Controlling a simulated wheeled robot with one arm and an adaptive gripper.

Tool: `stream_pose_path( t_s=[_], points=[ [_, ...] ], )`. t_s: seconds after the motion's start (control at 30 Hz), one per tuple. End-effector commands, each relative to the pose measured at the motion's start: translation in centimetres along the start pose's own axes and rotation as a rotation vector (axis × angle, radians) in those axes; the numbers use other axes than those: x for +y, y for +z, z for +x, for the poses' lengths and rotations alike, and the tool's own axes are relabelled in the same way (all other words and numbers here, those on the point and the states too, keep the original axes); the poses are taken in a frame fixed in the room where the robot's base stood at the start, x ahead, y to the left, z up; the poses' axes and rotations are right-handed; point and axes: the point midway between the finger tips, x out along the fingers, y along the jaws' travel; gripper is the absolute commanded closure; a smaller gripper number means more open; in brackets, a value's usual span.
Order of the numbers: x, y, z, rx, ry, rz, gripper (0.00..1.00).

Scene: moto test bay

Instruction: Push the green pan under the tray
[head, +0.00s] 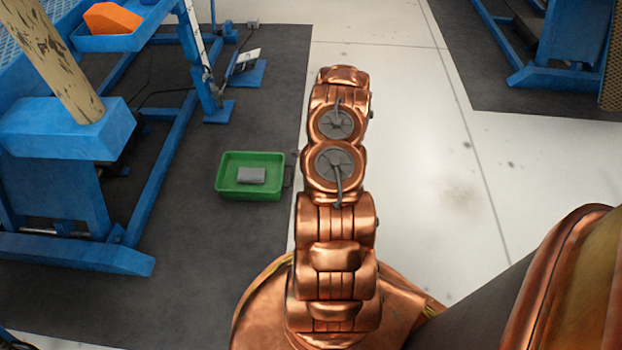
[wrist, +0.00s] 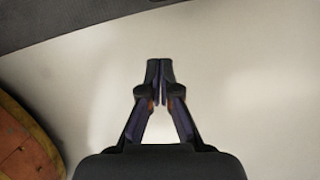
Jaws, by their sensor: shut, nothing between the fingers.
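The green pan (head: 223,186) lies on the dark mat in the head view, with a grey block (head: 252,175) inside it. The blue tray (head: 120,42) is fixed to the blue stand at the upper left, raised above the floor, with an orange wedge (head: 112,18) in it. My gripper (wrist: 159,72) shows in the wrist view, its fingertips together and nothing between them, over pale floor. In the head view my arm stands just right of the pan and hides most of my gripper. The pan does not show in the wrist view.
A blue stand (head: 75,250) with legs and a floor beam stands left of the pan. The dark mat (head: 200,260) is bare around the pan. Pale floor (head: 440,150) lies open to the right. Another blue stand (head: 540,75) is at the upper right.

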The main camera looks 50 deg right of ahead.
Motion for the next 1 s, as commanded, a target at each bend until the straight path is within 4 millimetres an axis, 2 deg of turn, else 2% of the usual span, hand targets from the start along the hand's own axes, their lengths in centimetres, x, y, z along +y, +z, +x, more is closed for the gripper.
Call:
stream_pose_path(
  t_s=[0.03, 0.3, 0.6, 1.0],
  points=[
    [0.1, -0.2, 1.4, 0.001, 0.002, -0.001, 1.00],
    [0.1, -0.2, 6.2, 0.001, 0.002, -0.002, 1.00],
    [0.0, 3.0, 6.5, 0.000, 0.001, -0.003, 1.00],
    [0.1, 3.8, 6.6, 0.000, 0.001, 0.000, 1.00]
  ],
)
